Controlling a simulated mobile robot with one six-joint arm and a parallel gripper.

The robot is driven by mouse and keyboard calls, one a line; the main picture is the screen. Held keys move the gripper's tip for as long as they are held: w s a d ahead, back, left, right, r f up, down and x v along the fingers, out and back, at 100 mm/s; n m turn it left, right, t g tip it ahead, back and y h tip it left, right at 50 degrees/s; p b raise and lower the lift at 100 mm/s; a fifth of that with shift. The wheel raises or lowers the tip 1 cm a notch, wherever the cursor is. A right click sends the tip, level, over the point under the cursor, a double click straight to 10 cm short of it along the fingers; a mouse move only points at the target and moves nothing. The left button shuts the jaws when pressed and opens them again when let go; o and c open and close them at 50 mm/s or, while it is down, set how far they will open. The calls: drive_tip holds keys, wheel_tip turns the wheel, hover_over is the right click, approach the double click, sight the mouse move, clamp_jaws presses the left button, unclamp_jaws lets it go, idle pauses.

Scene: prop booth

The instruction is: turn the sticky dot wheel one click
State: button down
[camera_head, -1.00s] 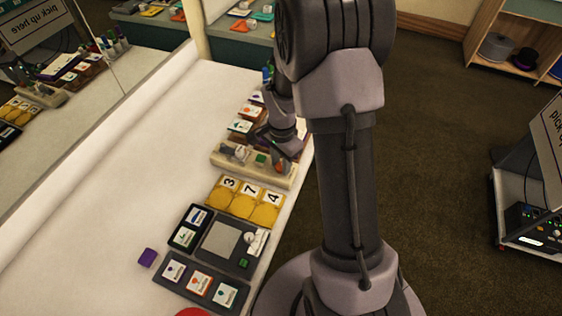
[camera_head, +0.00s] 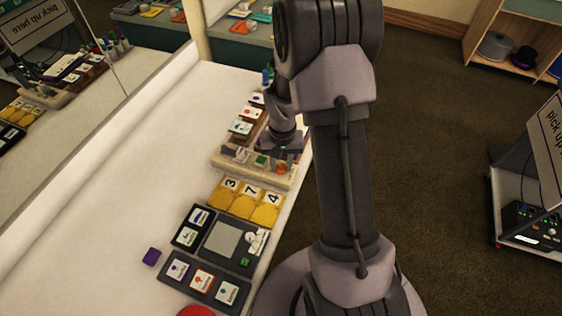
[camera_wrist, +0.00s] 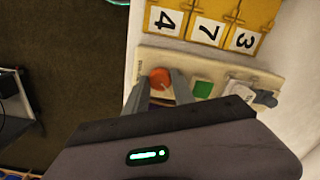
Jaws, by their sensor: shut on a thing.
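The cream board (camera_head: 226,164) stands near the right edge of the white table. It carries a round orange knob (camera_head: 281,168), which looks like the sticky dot wheel, and a green square (camera_head: 261,160). In the wrist view the orange wheel (camera_wrist: 160,78) sits between the fingertips of my gripper (camera_wrist: 158,85), one finger on each side. My gripper (camera_head: 281,146) is shut on the wheel, low over the board. The wheel's lower part and its contact with the fingers are partly hidden.
Yellow number cards (camera_head: 246,202) reading 3, 7 and 4 lie in front of the board. Picture cards (camera_head: 241,128) stand behind. The left part of the white table (camera_head: 120,200) is clear.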

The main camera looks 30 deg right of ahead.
sight(282, 166)
drive_tip(key=n+p, duration=0.1)
drive_tip(key=n, duration=0.3)
drive_tip(key=shift+n+p, duration=0.45)
drive_tip(key=shift+n, duration=1.25)
drive_tip(key=c, duration=1.1)
unclamp_jaws()
drive_tip(key=shift+o, duration=0.2)
wheel_tip(282, 166, up, 18)
drive_tip(key=p, duration=0.6)
drive_tip(key=shift+d+f, duration=0.15)
drive_tip(key=shift+f, duration=0.1)
